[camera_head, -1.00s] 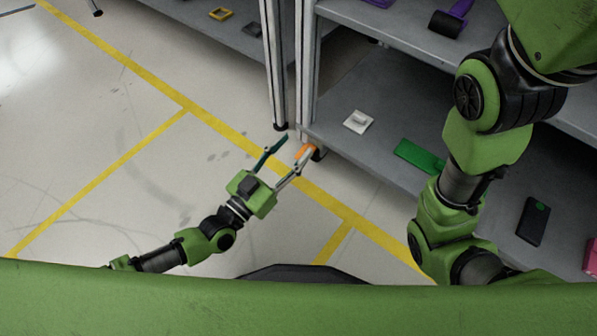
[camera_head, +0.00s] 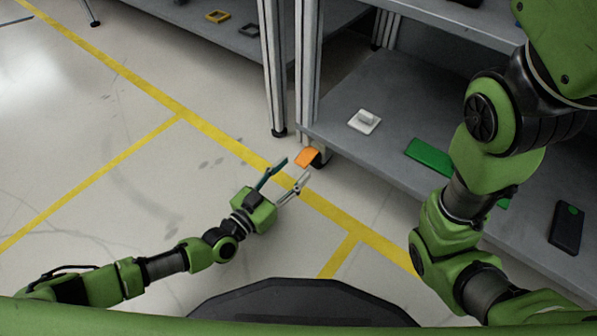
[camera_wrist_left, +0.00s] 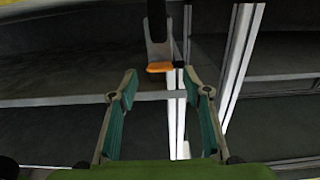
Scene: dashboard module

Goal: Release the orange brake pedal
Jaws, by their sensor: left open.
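The orange brake pedal (camera_head: 307,158) shows beside the lower corner of the grey shelf rack, just beyond my left gripper. In the left wrist view the orange pedal pad (camera_wrist_left: 160,67) hangs at the end of a grey arm, ahead of the jaws and roughly centred between them. My left gripper (camera_head: 294,170) is open, with its two fingers spread and nothing between them. In the left wrist view the open fingertips (camera_wrist_left: 162,82) look apart from the pedal. My right arm crosses the right side of the head view, but its gripper is out of view.
The grey lower shelf (camera_head: 375,85) holds a white switch-like part (camera_head: 365,121), a green plate (camera_head: 429,157) and a dark box (camera_head: 567,228). A metal rack post (camera_head: 272,70) stands close by. The floor left of my left arm is clear.

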